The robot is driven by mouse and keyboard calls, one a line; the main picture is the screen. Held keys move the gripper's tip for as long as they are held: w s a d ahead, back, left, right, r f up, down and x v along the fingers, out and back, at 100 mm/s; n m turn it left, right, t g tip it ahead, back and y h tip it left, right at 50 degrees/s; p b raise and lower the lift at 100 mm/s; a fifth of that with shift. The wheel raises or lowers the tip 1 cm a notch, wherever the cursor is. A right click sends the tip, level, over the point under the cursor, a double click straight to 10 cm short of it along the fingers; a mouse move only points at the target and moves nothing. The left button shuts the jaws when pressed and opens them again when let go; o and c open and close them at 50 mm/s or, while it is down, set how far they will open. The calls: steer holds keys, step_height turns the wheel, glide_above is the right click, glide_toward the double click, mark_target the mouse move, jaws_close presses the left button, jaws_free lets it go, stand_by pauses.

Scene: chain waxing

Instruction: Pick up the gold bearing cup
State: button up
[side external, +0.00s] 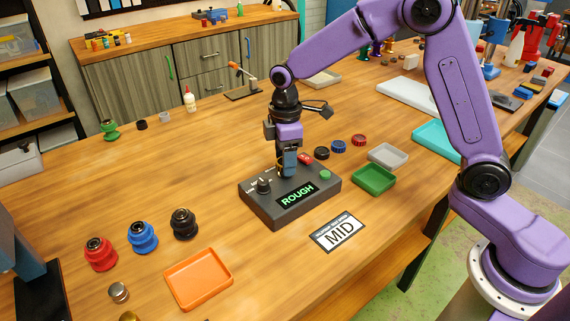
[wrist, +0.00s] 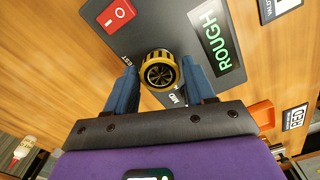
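A small round gold thing (side external: 128,317), likely the gold bearing cup, is cut off by the bottom edge of the side view. My gripper (side external: 288,174) points down over the dark control box (side external: 297,211), far from that gold thing. In the wrist view my gripper (wrist: 160,68) has its blue fingers apart. A round black-and-yellow ribbed piece (wrist: 159,70) shows between them, over the box's printed labels. I see narrow gaps between it and the fingers, and cannot tell whether it is part of the box.
A silver cup (side external: 118,292) stands near the gold thing. Red (side external: 100,254), blue (side external: 142,237) and black (side external: 184,224) pots stand behind. The wood between box and pots is clear.

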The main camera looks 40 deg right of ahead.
steer(key=c, duration=0.6)
steer(key=shift+r, duration=0.5)
step_height(320, 180, up, 2)
steer(key=shift+w+r, duration=0.1)
steer(key=s+d+r, duration=0.1)
steer(key=s+r, duration=0.2)
steer(key=s, duration=0.1)
steer(key=s+d+r, duration=0.1)
steer(key=s+r, duration=0.2)
steer(key=s, duration=0.2)
steer(key=s+d+r, duration=0.2)
steer(key=s+r, duration=0.1)
steer(key=s, duration=0.1)
steer(key=shift+s+r, duration=0.3)
steer(key=shift+r, duration=0.1)
